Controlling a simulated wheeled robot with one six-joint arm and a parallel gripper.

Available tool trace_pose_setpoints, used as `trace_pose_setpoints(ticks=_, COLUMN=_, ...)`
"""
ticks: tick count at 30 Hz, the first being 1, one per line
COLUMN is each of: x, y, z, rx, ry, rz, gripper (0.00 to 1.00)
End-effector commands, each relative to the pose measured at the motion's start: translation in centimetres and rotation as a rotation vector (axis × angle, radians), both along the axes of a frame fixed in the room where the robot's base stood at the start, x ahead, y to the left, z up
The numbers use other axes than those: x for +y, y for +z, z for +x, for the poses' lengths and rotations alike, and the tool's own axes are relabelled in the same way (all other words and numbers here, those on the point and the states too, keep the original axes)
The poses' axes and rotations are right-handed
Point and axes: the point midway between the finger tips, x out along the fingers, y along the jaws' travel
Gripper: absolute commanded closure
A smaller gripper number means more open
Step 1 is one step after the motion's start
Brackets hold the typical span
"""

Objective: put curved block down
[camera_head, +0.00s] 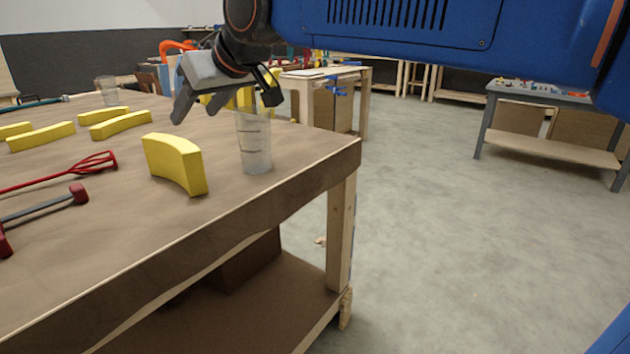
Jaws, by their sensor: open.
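A yellow curved block (174,164) stands on its edge on the wooden table, near the table's front right corner. My gripper (227,107) is open above the table, behind and above this block, with its fingers pointing down. More yellow (243,98) shows between and behind the fingers. It looks like another curved block, partly hidden by the gripper and a clear cup, and I cannot tell whether the fingers touch it. Several other yellow curved blocks (121,125) lie further back on the left of the table.
A clear cup (255,150) stands close to the right of the near block, by the table edge (330,150). Another cup (107,92) stands at the back. The table's front strip is bare.

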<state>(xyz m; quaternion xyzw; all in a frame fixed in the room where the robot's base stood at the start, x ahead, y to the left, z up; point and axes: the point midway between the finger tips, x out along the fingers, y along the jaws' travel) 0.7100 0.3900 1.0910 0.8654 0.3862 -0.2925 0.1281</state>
Motion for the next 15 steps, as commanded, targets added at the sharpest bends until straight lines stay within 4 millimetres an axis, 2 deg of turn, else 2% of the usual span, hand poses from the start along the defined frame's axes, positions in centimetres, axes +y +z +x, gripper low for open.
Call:
trace_pose_setpoints(ticks=5, x=-0.3, y=-0.1, z=0.0, rx=0.001, ry=-0.004, rz=-0.002, gripper=0.49)
trace_pose_setpoints(ticks=8, x=-2.3, y=-0.7, z=0.3, rx=0.010, ry=-0.031, rz=-0.010, gripper=0.49)
trace_pose_setpoints(ticks=11, x=-6.6, y=-2.5, z=0.4, rx=0.035, ry=-0.086, rz=-0.033, gripper=0.49)
trace_pose_setpoints(ticks=15, x=-14.7, y=-6.1, z=-0.1, rx=0.086, ry=-0.195, rz=-0.073, gripper=0.49)
